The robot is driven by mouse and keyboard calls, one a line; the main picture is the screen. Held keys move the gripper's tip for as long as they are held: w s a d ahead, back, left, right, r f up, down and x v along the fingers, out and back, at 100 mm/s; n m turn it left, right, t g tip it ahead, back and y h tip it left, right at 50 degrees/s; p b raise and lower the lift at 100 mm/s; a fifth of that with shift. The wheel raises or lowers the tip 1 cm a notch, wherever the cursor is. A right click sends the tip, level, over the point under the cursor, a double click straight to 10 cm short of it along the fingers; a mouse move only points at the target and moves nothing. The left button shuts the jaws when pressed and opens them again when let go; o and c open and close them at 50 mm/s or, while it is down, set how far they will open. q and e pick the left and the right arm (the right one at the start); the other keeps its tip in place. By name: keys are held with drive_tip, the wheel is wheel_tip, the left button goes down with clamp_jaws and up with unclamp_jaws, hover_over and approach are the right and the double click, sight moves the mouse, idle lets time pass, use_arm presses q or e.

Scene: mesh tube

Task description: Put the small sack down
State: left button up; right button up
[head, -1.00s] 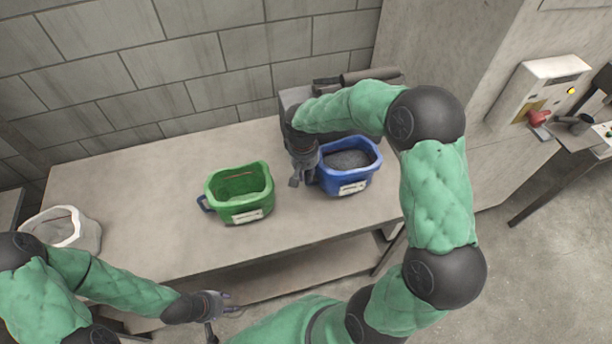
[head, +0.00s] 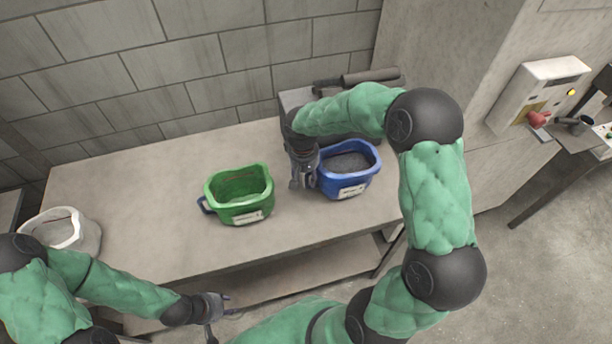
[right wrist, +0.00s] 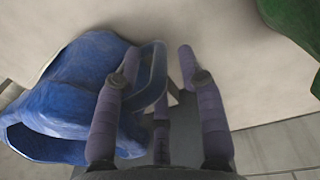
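A blue sack (head: 350,188) with a white label and dark grey filling stands upright on the bench. It also shows at the left of the right wrist view (right wrist: 70,90). My right gripper (head: 300,186) is at its left side, pointing down. In the right wrist view its fingers (right wrist: 158,52) are apart, with the blue handle loop (right wrist: 150,78) between them, nearer the left finger. A green sack (head: 240,205) with a handle and label stands to the left. My left gripper (head: 222,312) is open and empty in front of the bench. Which sack is the small one I cannot tell.
A whitish sack (head: 70,232) stands at the bench's left end, partly behind my left arm. The bench top (head: 140,190) is clear between it and the green sack. A control box with a red button (head: 537,118) is at the right.

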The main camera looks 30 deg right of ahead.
wheel_tip(320, 180, up, 12)
drive_tip(key=p, duration=0.2)
drive_tip(key=shift+a+p, duration=0.3)
drive_tip(key=shift+w+f, duration=0.1)
drive_tip(key=shift+f, duration=0.05)
